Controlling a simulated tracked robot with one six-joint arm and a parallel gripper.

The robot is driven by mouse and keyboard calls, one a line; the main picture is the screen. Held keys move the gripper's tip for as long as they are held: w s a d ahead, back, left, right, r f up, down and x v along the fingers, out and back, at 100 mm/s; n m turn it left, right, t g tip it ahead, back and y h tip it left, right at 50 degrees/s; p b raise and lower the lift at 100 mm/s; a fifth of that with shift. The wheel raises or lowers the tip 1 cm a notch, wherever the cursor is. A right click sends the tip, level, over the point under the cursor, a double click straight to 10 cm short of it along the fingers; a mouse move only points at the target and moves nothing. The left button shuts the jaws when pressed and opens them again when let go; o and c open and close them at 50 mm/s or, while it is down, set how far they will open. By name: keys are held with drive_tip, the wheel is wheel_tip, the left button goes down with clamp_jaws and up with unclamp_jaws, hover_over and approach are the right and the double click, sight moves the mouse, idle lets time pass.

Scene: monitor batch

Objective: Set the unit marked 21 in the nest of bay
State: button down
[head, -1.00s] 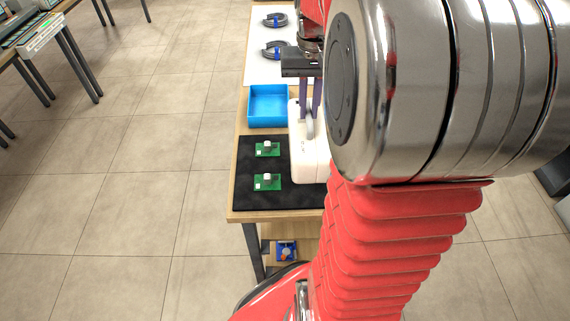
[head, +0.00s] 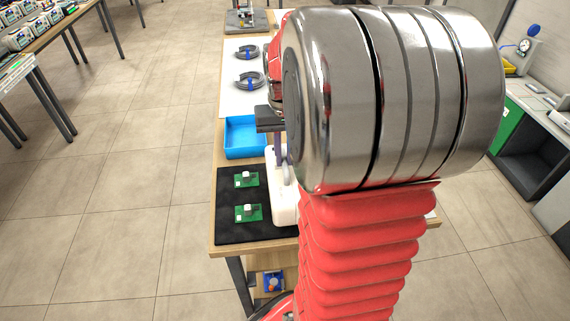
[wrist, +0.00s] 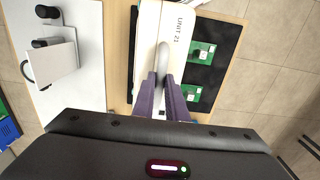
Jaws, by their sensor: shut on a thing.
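The unit marked 21 (wrist: 148,42) is a white box with "UNIT 21" printed on it and a grey handle. My gripper (wrist: 162,82) is shut on that handle, its purple fingers on both sides in the wrist view. In the head view the unit (head: 284,203) shows at the right part of the black mat (head: 228,222), partly hidden by my arm. My gripper (head: 279,150) shows above it, mostly covered by my arm. I cannot tell whether the unit touches the mat. I cannot make out a nest or a bay label.
Two green circuit boards (head: 246,180) (head: 248,213) lie on the black mat left of the unit. A blue tray (head: 243,152) stands behind the mat. Coiled dark cables (head: 250,81) lie on a white sheet farther back. Another table with several units (head: 22,38) stands far left. The floor left is clear.

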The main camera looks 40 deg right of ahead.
drive_tip(key=shift+f, duration=1.75)
drive_tip(key=c, duration=1.8)
unclamp_jaws()
drive_tip(key=shift+o, duration=0.2)
wheel_tip(320, 180, up, 12)
drive_tip(key=shift+s, duration=0.1)
drive_tip(key=shift+a, duration=0.1)
